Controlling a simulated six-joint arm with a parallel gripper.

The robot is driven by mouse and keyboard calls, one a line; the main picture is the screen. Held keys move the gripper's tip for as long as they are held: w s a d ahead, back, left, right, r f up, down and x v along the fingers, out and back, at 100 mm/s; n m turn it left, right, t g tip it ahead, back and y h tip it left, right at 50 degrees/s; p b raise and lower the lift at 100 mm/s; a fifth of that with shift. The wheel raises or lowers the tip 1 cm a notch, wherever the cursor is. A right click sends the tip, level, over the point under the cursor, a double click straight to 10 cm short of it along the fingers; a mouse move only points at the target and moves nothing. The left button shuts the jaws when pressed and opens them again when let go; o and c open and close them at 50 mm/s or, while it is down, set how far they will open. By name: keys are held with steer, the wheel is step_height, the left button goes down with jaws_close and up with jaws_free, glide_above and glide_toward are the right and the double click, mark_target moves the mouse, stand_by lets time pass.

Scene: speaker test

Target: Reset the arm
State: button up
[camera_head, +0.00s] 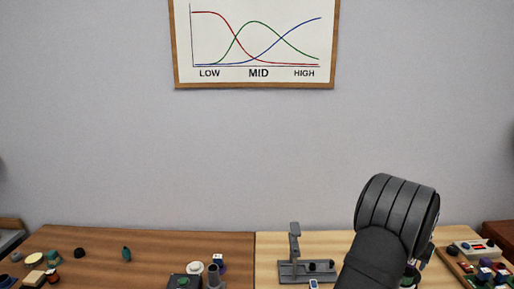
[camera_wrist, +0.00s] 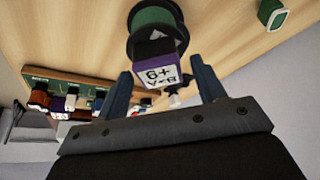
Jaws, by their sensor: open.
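In the wrist view my gripper (camera_wrist: 160,68) is open, with one dark finger on each side. A purple block with a white label reading "B>A +9" (camera_wrist: 157,72) shows between or just beyond the fingers; I cannot tell its depth. A green and black spool-like piece (camera_wrist: 153,17) is right behind it, and a small pale tip shows below the block. In the head view my dark arm rises at the lower right and hides most of the gripper.
A grey stand (camera_head: 295,258) is left of my arm on the light wooden table (camera_head: 345,240). A tray (camera_head: 456,264) with several small parts lies right. A green-rimmed piece (camera_wrist: 272,13) lies apart.

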steer(key=shift+w+d, duration=0.15)
steer(key=shift+w, duration=0.05)
step_height(320, 180, up, 4)
steer(key=shift+f, duration=0.2)
steer(key=s+d+r, duration=0.3)
steer(key=s+r, duration=0.8)
steer(key=r, duration=0.1)
steer(key=shift+w+a+f+n+t+y, duration=0.25)
steer(key=shift+w+a+n, duration=0.7)
steer(key=shift+w+a, duration=4.05)
steer(key=shift+w+a+r+n+t+y, duration=0.25)
steer(key=shift+w+a+n, duration=1.4)
steer(key=shift+a, duration=6.1)
steer(key=shift+w+a+f+n+y, duration=0.25)
steer(key=shift+w+a+y, duration=0.25)
steer(key=shift+w+a, duration=4.85)
steer(key=shift+o, duration=0.5)
steer(key=shift+s+a, duration=1)
steer(key=shift+s, duration=0.05)
